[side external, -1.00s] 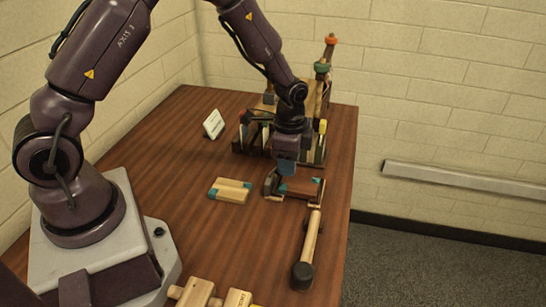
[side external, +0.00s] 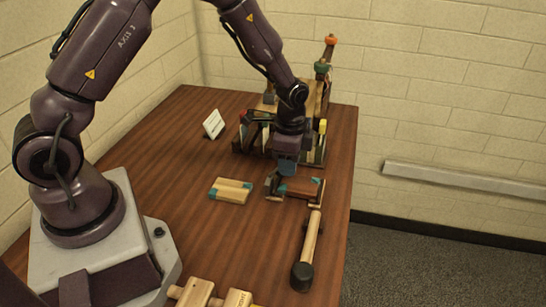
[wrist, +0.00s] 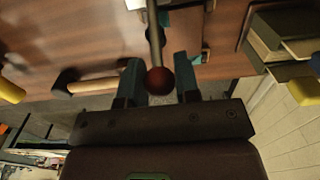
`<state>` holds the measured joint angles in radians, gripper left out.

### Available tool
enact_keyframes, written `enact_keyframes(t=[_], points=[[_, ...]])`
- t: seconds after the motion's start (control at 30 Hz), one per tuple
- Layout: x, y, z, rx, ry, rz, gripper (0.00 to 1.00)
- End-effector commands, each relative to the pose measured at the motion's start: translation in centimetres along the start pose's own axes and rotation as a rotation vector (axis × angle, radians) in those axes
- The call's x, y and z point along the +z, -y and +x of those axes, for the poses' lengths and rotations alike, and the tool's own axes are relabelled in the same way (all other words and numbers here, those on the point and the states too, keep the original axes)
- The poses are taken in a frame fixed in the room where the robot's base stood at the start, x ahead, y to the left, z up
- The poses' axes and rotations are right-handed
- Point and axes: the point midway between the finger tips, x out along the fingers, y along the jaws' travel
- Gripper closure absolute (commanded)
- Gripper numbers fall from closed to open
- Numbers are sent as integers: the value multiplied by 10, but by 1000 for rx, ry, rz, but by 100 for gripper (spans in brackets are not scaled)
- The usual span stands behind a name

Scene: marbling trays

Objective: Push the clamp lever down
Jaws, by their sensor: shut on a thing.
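The clamp lever shows in the wrist view as a grey rod (wrist: 155,35) ending in a dark red ball knob (wrist: 159,80). My gripper (wrist: 159,78) has its two teal fingers on either side of the knob and is shut on the lever end. In the side view my gripper (side external: 286,170) points down beside the clamp fixture (side external: 271,186), hiding the lever there.
A pale block with teal ends (side external: 231,190) lies left of the fixture. A mallet (side external: 304,262) lies in front, near the table's right edge. A wooden rack (side external: 312,148) stands behind my gripper, and a small white card (side external: 213,124) stands at the back left. The table's left middle is clear.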

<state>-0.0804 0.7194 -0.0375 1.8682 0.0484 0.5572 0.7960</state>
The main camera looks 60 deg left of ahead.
Motion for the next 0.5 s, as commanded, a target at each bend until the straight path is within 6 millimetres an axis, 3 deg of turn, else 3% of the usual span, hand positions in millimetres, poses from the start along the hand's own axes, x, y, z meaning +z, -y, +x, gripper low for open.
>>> enact_keyframes(t=[0.5], points=[[-12, 0, 9, -2, -5, 1, 91]])
